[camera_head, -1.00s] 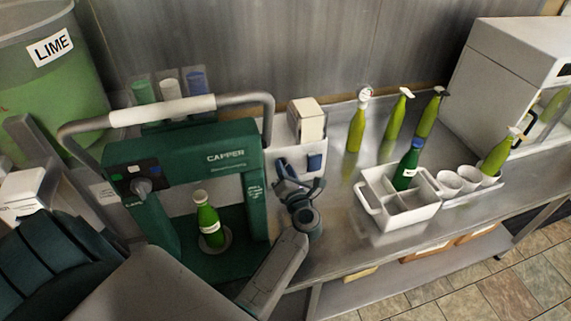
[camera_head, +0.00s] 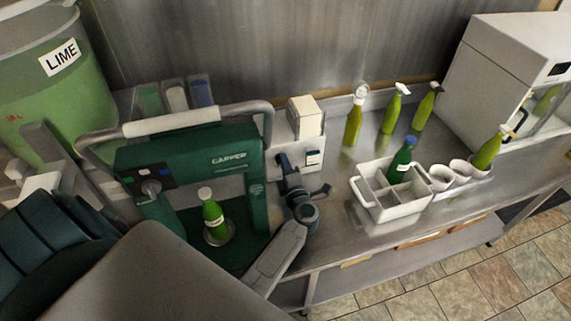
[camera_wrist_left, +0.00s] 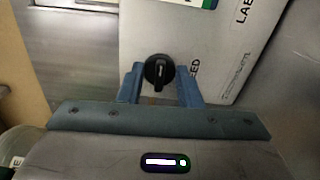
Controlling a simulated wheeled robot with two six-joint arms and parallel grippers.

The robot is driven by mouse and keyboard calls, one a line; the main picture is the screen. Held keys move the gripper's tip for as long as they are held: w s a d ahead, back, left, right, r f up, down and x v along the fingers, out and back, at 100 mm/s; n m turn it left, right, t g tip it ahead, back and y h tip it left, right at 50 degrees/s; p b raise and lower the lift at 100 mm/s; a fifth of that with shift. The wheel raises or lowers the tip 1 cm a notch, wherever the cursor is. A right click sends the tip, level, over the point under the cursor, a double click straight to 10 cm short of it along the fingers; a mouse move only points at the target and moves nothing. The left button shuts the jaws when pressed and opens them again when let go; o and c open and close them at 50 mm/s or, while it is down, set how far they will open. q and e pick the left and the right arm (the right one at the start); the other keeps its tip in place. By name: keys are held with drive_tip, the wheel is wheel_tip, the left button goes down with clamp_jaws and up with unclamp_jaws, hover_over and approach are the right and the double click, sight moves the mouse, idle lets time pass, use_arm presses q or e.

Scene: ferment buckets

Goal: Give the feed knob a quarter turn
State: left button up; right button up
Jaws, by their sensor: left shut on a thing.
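The feed knob (camera_wrist_left: 159,72) is a round black knob with a raised grip bar and a light mark. It sits on the front of a white label box (camera_wrist_left: 215,40), beside lettering that ends in "ED". My left gripper (camera_wrist_left: 160,82) has its blue fingers on both sides of the knob and is shut on it. The grip bar looks close to upright in the wrist view. In the head view the left gripper (camera_head: 288,166) is at the front of the white label box (camera_head: 284,132), and the knob is hidden there. My right gripper is not in view.
The green capper (camera_head: 230,158) with a bottle (camera_head: 212,216) stands left of my left gripper. A white divided caddy (camera_head: 400,207) with a green bottle, cups (camera_head: 441,178) and several bottles stand to the right. A LIME bucket (camera_head: 60,95) is at far left.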

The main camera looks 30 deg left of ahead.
use_arm(q)
drive_tip(key=shift+m, duration=0.4)
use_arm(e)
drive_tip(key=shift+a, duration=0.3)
use_arm(q)
drive_tip(key=o, duration=1)
drive_tip(key=shift+a, duration=0.1)
drive_tip(key=shift+c, duration=0.2)
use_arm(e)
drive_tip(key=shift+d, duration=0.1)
